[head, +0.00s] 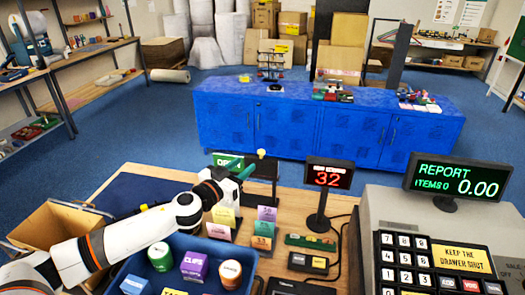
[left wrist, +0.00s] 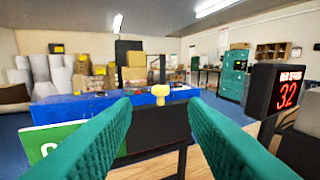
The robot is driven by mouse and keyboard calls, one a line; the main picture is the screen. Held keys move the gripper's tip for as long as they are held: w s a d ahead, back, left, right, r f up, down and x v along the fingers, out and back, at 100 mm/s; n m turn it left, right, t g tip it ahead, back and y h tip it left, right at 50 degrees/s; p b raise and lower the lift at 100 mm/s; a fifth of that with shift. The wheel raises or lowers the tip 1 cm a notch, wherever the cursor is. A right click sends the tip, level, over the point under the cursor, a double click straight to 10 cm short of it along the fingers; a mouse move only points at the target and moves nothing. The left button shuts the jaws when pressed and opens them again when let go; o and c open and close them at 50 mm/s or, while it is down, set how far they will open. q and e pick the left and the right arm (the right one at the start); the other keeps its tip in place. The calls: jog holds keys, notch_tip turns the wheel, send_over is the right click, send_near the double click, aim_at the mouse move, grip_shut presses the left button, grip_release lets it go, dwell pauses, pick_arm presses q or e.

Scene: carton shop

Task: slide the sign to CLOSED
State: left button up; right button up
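The sign stands on the counter, with a green panel (head: 226,159) at its left and a dark plate (head: 264,170) at its right. My left gripper (head: 243,172) has teal fingers and is at the sign. In the left wrist view its fingers (left wrist: 160,115) are wide apart, with the knob seen beyond them in the gap; no contact shows. My right gripper is out of view.
A display reading 32 (head: 328,175) stands right of the sign. Coloured cards (head: 266,214) stand in front of it. The cash register (head: 440,250) fills the right front. A blue cabinet (head: 330,115) stands behind.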

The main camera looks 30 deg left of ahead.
aim_at(259, 153)
pick_arm(q)
jog(key=w, duration=0.3)
jog(key=w+d+p, duration=0.1)
jog(key=w, duration=0.1)
jog(key=w+p, duration=0.1)
jog(key=w, duration=0.2)
jog(key=shift+w+d, duration=0.15)
jog(key=shift+w, duration=0.2)
jog(key=shift+w+d+r, duration=0.1)
jog(key=shift+w, duration=0.25)
jog(key=shift+w, duration=0.1)
grip_shut()
jog(key=a, duration=0.1)
jog(key=a+b, duration=0.1)
jog(key=a, duration=0.1)
jog(key=shift+s+a+f+b, duration=0.1)
jog(key=shift+s+f+b, duration=0.2)
jog(key=shift+s+f, duration=0.1)
jog(key=a, duration=0.2)
jog(key=s+a, duration=0.1)
jog(key=a, duration=0.1)
jog(key=s+a+b, duration=0.1)
jog(key=a, duration=0.2)
jog(key=shift+r, duration=0.25)
jog(key=shift+a, duration=0.15)
jog(key=shift+r, duration=0.1)
